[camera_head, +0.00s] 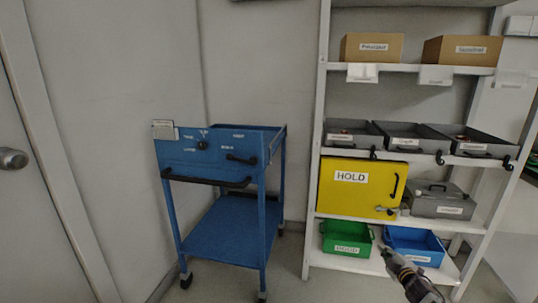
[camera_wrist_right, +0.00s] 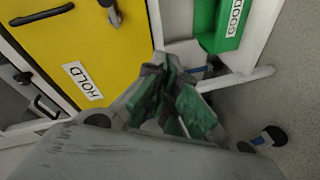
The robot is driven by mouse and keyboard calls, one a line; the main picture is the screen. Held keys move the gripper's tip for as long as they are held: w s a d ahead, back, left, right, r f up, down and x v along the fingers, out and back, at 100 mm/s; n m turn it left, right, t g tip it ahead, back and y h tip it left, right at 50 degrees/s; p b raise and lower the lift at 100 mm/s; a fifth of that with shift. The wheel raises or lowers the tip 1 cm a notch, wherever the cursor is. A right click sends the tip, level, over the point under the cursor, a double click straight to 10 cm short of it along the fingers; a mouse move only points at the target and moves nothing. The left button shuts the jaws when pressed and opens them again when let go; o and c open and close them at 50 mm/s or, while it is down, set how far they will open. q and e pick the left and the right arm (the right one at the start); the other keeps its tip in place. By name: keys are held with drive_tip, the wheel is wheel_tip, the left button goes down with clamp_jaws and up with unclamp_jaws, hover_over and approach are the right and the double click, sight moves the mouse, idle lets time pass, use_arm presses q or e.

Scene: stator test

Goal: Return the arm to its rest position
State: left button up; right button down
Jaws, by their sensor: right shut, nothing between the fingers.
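My right gripper (camera_head: 394,262) shows at the lower right in the head view, in front of the bottom shelf and the blue bin (camera_head: 414,244). In the right wrist view its fingers (camera_wrist_right: 172,82) are shut with nothing between them. The fingers look dark with green pads. They appear apart from the shelf items. My left gripper is not in view.
A white shelf rack (camera_head: 312,190) holds a yellow HOLD box (camera_head: 350,200), a grey case (camera_head: 438,207), a green GOOD bin (camera_head: 346,246), grey trays (camera_head: 350,127) and cardboard boxes (camera_head: 372,53). A blue cart (camera_head: 215,235) stands left. Floor between cart and rack is clear.

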drive_tip(key=s+a+f+m+g+h, duration=0.1)
drive_tip(key=s+a+f+m+g, duration=0.25)
drive_tip(key=s+a, duration=0.5)
drive_tip(key=s+a+f+m+g+h, duration=0.1)
drive_tip(key=s+a+f+m+g, duration=0.25)
drive_tip(key=s+a, duration=0.55)
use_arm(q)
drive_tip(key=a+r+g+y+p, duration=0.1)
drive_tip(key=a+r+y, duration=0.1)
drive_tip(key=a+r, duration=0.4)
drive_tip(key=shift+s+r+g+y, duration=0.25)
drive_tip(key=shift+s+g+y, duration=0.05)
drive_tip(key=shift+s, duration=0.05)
use_arm(e)
drive_tip(key=s+a+r+m+g+y, duration=0.1)
drive_tip(key=s+a+r+m+g, duration=0.1)
drive_tip(key=s, duration=1)
drive_tip(key=s+a+r+m+g+y, duration=0.1)
drive_tip(key=s+a, duration=0.4)
drive_tip(key=s, duration=0.7)
drive_tip(key=r+g, duration=0.1)
drive_tip(key=g, duration=0.1)
drive_tip(key=shift+s+m+g, duration=0.15)
drive_tip(key=shift+m+g, duration=0.25)
use_arm(q)
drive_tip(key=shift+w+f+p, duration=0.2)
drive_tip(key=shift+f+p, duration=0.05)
drive_tip(key=shift+p, duration=0.4)
use_arm(e)
drive_tip(key=shift+w+f, duration=0.2)
